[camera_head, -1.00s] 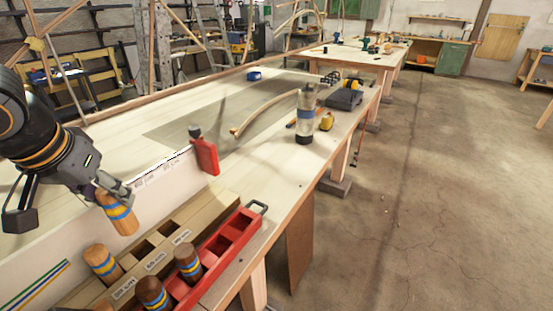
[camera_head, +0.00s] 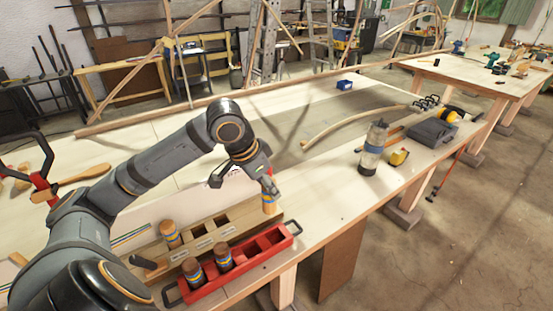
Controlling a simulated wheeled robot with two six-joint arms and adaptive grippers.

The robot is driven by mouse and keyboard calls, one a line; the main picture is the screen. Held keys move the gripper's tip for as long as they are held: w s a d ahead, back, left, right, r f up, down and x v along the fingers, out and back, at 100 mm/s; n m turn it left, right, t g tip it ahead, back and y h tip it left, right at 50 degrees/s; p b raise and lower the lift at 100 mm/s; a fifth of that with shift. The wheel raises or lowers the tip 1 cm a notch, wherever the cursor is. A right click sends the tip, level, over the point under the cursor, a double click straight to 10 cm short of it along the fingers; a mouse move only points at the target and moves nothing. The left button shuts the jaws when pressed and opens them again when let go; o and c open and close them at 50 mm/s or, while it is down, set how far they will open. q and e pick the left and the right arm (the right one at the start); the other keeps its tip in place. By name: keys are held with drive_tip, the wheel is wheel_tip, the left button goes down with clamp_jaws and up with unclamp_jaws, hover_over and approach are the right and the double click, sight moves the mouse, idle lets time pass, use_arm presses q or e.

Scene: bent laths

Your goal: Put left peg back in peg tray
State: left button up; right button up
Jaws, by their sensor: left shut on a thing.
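My left gripper (camera_head: 262,182) is shut on a light wooden peg (camera_head: 269,203) with blue and yellow bands. The peg hangs nearly upright at the right end of the tan wooden tray (camera_head: 265,222); I cannot tell whether it touches. The tan tray has several square holes with labels in front. Another light banded peg (camera_head: 171,235) stands at its left part. The red tray (camera_head: 291,229) lies along the front of the tan one. Two dark banded pegs, one on the left (camera_head: 194,273) and one on the right (camera_head: 223,257), stand in it. My right gripper is not in view.
A clear bottle (camera_head: 372,150), a yellow tape measure (camera_head: 398,157) and a dark case (camera_head: 432,132) stand right of the trays. A bent lath (camera_head: 350,124) and a blue block (camera_head: 344,85) lie farther back. The bench is bare between trays and bottle.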

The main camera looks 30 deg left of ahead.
sight(274, 213)
use_arm(q)
drive_tip(key=d+m+p, duration=0.2)
drive_tip(key=p, duration=0.2)
drive_tip(key=shift+f+h, duration=0.15)
drive_tip(key=shift+h, duration=0.15)
drive_tip(key=shift+s+a+f+p, duration=0.1)
drive_tip(key=shift+f+p, duration=0.2)
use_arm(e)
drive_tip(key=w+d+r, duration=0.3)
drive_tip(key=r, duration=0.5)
use_arm(q)
drive_tip(key=shift+f, duration=0.2)
drive_tip(key=shift+w+f+b, duration=0.2)
drive_tip(key=shift+f+b, duration=0.05)
drive_tip(key=shift+b, duration=0.1)
drive_tip(key=shift+f, duration=0.15)
wheel_tip(274, 213, down, 7)
drive_tip(key=b, duration=0.8)
drive_tip(key=shift+f, duration=0.4)
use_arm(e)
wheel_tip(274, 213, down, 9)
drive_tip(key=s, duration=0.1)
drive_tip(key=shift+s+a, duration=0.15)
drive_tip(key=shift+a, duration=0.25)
use_arm(q)
drive_tip(key=shift+f+b, duration=0.45)
drive_tip(key=shift+f, duration=0.2)
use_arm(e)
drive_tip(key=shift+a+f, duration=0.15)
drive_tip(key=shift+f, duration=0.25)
